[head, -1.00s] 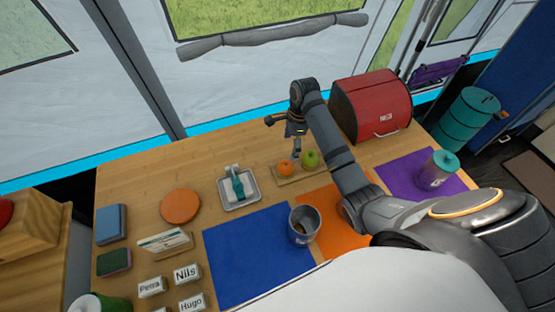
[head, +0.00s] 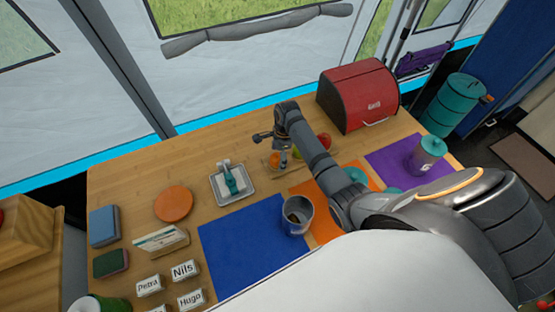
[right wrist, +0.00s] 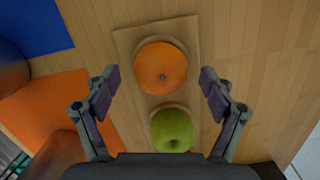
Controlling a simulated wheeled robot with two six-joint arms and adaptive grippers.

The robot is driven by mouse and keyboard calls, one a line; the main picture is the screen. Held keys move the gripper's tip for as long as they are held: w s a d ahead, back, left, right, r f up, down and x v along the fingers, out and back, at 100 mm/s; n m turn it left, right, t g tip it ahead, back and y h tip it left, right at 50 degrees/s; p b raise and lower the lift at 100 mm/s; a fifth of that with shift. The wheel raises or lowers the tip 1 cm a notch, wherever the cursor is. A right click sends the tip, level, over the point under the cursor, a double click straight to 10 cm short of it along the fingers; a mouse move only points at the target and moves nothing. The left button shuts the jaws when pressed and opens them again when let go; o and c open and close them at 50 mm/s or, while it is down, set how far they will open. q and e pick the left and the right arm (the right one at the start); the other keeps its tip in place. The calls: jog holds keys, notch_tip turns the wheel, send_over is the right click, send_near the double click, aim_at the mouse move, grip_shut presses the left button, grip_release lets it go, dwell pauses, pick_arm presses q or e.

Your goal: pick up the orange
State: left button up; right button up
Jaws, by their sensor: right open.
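The orange (right wrist: 161,68) sits in a round hollow of a wooden board (right wrist: 128,42), with a green apple (right wrist: 173,131) in the hollow beside it. My right gripper (right wrist: 159,76) is open above the board, with its two fingers on either side of the orange in the right wrist view. I see no contact with the fruit. In the head view the right gripper (head: 281,151) hangs over the board and partly hides the orange (head: 274,161). A red apple (head: 324,140) shows behind my right arm. My left gripper is out of view.
A red bread box (head: 357,98) stands behind the board to the right. A metal cup (head: 297,216) stands by the blue mat (head: 245,250). A tray (head: 218,196) lies left of the board. A tumbler (head: 427,155) stands on the purple mat (head: 390,160).

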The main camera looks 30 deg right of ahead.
aim_at(277, 158)
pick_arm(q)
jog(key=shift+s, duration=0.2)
pick_arm(e)
jog(key=shift+f, duration=0.4)
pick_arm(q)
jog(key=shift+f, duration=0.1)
pick_arm(e)
jog(key=c, duration=1.3)
jog(key=shift+r, duration=0.1)
jog(key=shift+w+r, duration=0.1)
jog(key=shift+r, duration=0.2)
jog(key=r, duration=0.3)
jog(key=shift+s, duration=0.3)
jog(key=s+r, duration=0.3)
jog(key=s, duration=0.1)
jog(key=s+a+r, duration=0.1)
jog(key=s+r, duration=0.2)
jog(key=s, duration=0.2)
jog(key=s+r, duration=0.3)
jog(key=s, duration=0.1)
jog(key=shift+s+a+r, duration=0.15)
jog(key=shift+s+a, duration=0.05)
jog(key=shift+a, duration=0.2)
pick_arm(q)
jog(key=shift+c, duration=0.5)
